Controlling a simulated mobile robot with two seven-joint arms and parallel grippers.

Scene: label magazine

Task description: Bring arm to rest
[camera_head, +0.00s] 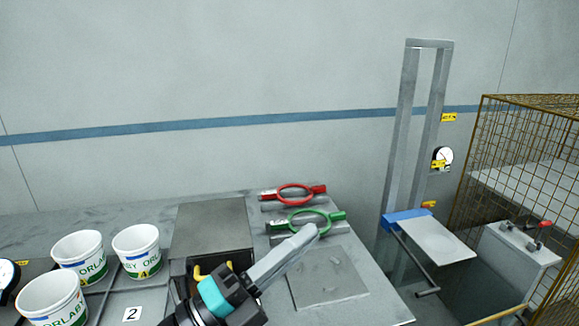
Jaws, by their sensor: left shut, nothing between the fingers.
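My left gripper (306,236) comes in from the bottom of the head view. Its pale grey fingers are closed together, with nothing visible between them. The fingertips show just in front of the green-ringed tool (306,221) on the grey table; I cannot tell whether they touch it. A teal band (213,296) marks my left wrist. My right gripper is not in view.
White tubs (138,251) stand at the left of the table (380,303). A red-ringed tool (294,194) lies behind the green one. A dark box (212,228) sits left of my gripper. A wire cage (520,170) and metal frame (408,120) stand right.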

